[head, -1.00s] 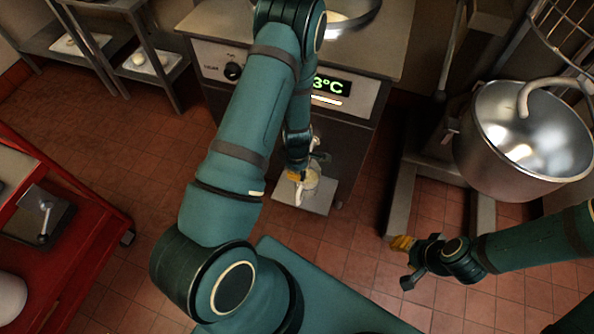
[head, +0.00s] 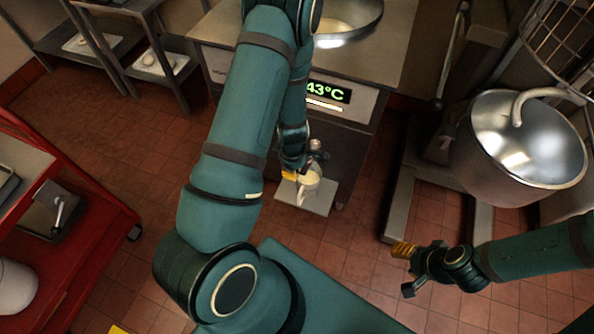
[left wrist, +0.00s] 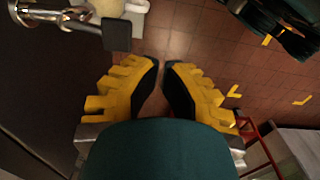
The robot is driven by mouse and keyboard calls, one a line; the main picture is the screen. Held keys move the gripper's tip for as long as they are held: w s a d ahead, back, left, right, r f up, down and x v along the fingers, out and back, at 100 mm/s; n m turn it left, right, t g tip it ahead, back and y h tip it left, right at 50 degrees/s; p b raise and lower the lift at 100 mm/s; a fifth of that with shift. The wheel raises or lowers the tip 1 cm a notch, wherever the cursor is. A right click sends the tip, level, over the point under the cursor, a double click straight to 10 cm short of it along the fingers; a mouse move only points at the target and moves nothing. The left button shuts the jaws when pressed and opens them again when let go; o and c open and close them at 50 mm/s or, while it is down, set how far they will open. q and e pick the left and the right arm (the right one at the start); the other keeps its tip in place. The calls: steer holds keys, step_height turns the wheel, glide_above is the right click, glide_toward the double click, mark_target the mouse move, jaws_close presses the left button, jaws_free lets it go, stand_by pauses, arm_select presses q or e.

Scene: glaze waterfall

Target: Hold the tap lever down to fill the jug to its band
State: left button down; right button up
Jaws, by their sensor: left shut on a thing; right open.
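The jug (head: 308,188) stands on a pale plate (head: 318,205) at the foot of the steel machine, with pale liquid inside. Its band and exact level are too small to make out. My left gripper (head: 290,173) is beside the jug's top, partly behind my arm. In the left wrist view its yellow fingers (left wrist: 161,75) are close together; what they grip cannot be made out. The tap (left wrist: 68,12) with its dark lever paddle (left wrist: 117,35) lies just beyond the left finger, and the jug's rim (left wrist: 137,5) shows behind. My right gripper (head: 403,250) is open and empty.
The machine's display (head: 328,92) reads 43°C, with a bowl-like vessel (head: 348,20) on top. A steel pot (head: 520,165) stands at the right on a stand. A red cart (head: 95,235) is at the left. The tiled floor between is clear.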

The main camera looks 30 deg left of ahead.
arm_select(q)
steer(key=shift+s+d+r+p, duration=0.15)
steer(key=shift+s+r, duration=0.15)
steer(key=shift+r, duration=0.4)
steer(key=shift+s+r+p, duration=0.1)
steer(key=shift+s+r, duration=0.25)
steer(key=shift+r, duration=0.3)
steer(key=shift+s+d+r+p, duration=0.15)
steer(key=shift+s+r, duration=0.15)
steer(key=shift+r, duration=0.4)
arm_select(e)
steer(key=shift+w+r, duration=0.2)
steer(key=shift+r, duration=0.35)
